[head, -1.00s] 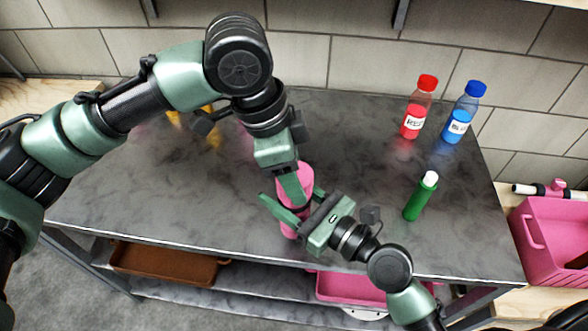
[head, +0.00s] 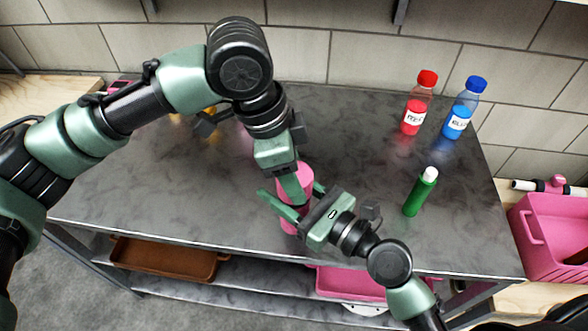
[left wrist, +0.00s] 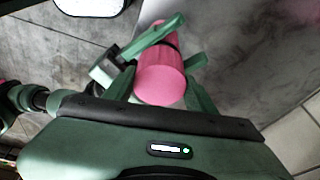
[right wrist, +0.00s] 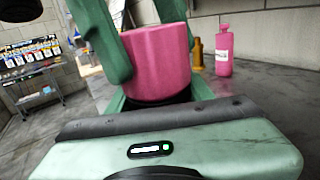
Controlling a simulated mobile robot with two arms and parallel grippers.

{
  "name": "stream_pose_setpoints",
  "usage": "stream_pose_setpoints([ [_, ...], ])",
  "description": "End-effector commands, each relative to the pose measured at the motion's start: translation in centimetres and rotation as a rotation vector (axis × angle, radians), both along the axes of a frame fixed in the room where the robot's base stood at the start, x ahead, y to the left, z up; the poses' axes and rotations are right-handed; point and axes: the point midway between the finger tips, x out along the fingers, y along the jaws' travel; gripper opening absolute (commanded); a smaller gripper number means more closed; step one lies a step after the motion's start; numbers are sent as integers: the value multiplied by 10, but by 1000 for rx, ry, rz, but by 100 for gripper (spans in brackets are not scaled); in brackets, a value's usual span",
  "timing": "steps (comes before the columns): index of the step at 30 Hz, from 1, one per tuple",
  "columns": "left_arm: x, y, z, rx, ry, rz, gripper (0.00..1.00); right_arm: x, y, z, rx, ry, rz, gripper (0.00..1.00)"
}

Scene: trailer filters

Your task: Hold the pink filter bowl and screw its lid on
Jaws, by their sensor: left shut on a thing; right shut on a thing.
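The pink filter housing (head: 305,175) stands upright near the table's front edge, with a dark band around its middle. My left gripper (head: 291,187) reaches down from above and is shut on the upper pink part, which I take for the lid. My right gripper (head: 292,205) comes from the front right and is shut around the housing lower down, near the dark band. The pink housing fills the space between the fingers in the left wrist view (left wrist: 160,82) and shows close up in the right wrist view (right wrist: 155,62). The fingers hide the seam; I cannot tell how tight it is.
A red bottle (head: 412,118), a blue bottle (head: 457,124) and a green bottle (head: 416,195) stand on the right. A yellow item (right wrist: 196,52) and a pink bottle (right wrist: 223,52) stand farther off. A pink crate (head: 550,240) is beyond the table's right end.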

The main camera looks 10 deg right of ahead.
Motion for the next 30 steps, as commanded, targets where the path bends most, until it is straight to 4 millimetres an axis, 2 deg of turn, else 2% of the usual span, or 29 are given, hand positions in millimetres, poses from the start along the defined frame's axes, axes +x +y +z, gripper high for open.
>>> stream_pose_setpoints([
  [4,0,0,0,3,2,-130,17,0,0,0,0,-1,0,0],
  [8,1,-1,0,3,3,-369,17,0,0,0,0,-1,0,0],
  [30,2,-1,1,13,4,-1958,17,0,0,0,-1,0,0,0],
])
